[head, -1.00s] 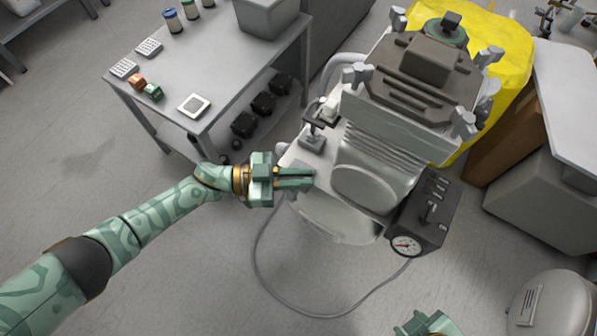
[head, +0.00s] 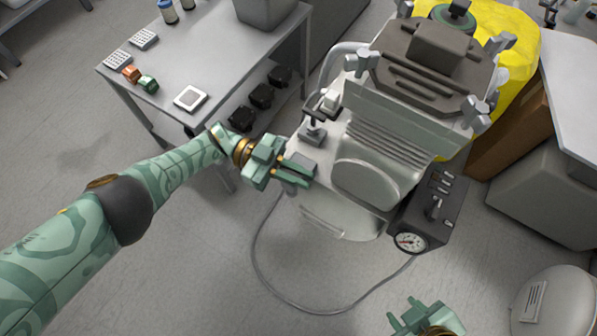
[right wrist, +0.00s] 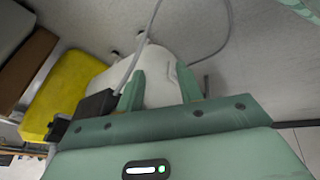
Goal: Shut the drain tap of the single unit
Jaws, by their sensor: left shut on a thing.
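The single unit is a pale compressor (head: 365,185) with a dark ribbed head and a rounded white tank (head: 335,222) below. My left gripper (head: 303,173) is at the tank's left side, low beside the unit, its fingers shut and pointing right and slightly down. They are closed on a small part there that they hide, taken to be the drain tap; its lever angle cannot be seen. My right gripper (head: 425,316) is at the bottom edge of the head view. In the right wrist view its fingers (right wrist: 160,88) are apart and empty, with the white tank behind.
A black box with a gauge (head: 411,242) is on the unit's front right, and a grey hose loops over the floor. A grey table (head: 215,65) stands at the left. A yellow cover (head: 520,65) is behind. A white rounded object (head: 560,305) is at bottom right.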

